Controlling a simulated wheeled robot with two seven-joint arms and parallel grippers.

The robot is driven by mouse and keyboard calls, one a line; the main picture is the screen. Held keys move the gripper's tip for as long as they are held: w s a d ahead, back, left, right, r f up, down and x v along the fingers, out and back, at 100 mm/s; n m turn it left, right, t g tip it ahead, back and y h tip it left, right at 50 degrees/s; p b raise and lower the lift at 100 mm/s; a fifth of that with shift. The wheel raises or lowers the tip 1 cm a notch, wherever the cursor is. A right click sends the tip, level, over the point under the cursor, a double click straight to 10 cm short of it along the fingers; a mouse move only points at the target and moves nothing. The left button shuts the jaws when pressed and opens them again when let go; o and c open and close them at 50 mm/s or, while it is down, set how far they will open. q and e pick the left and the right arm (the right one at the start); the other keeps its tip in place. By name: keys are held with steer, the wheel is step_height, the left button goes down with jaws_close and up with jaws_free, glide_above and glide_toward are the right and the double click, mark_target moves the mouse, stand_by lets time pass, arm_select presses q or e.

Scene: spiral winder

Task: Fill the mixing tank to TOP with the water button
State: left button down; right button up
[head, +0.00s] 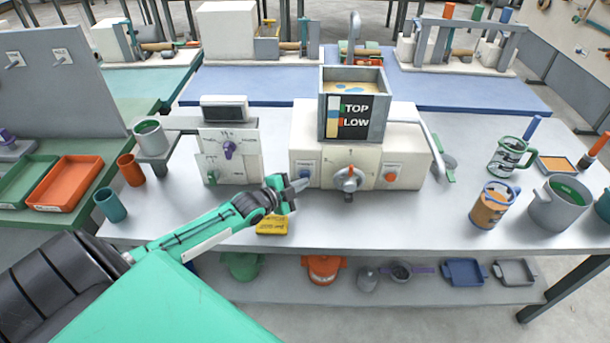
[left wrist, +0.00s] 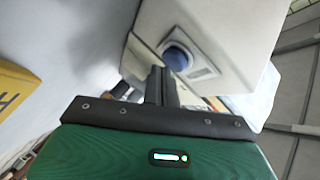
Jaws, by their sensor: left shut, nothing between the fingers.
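The mixing tank (head: 381,128) is a grey open box on a white machine (head: 410,150). Its front carries a dark TOP and LOW label beside a narrow coloured strip, too small to read surely. Tan and blue patches show inside it. A blue button (head: 305,174) sits at the machine's front left; it also shows in the left wrist view (left wrist: 177,58). I take it for the water button. My left gripper (head: 300,184) is shut and empty, its tips close to the blue button. I cannot tell whether they touch. My right gripper is not in view.
A grey knob with an orange pointer (head: 348,178) and an orange button (head: 390,176) are right of the blue button. A yellow block (head: 272,226) lies below my gripper. A white dial unit (head: 228,155) stands left; mugs (head: 490,208) stand right.

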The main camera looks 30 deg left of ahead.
arm_select(q)
steer(key=shift+s+d, duration=0.2)
steer(key=shift+s, duration=0.15)
steer(key=shift+s+d+r+p, duration=0.1)
steer(key=shift+s+d+p, duration=0.25)
steer(key=shift+p, duration=0.35)
steer(key=shift+s+d+r+p, duration=0.1)
steer(key=shift+s+d+p, duration=0.25)
steer(key=shift+s+p, duration=0.2)
steer(key=shift+s+d+p, duration=0.3)
steer(key=shift+s+p, duration=0.1)
steer(key=shift+s, duration=0.2)
steer(key=shift+s+d+p, duration=0.35)
steer(key=shift+s, duration=0.25)
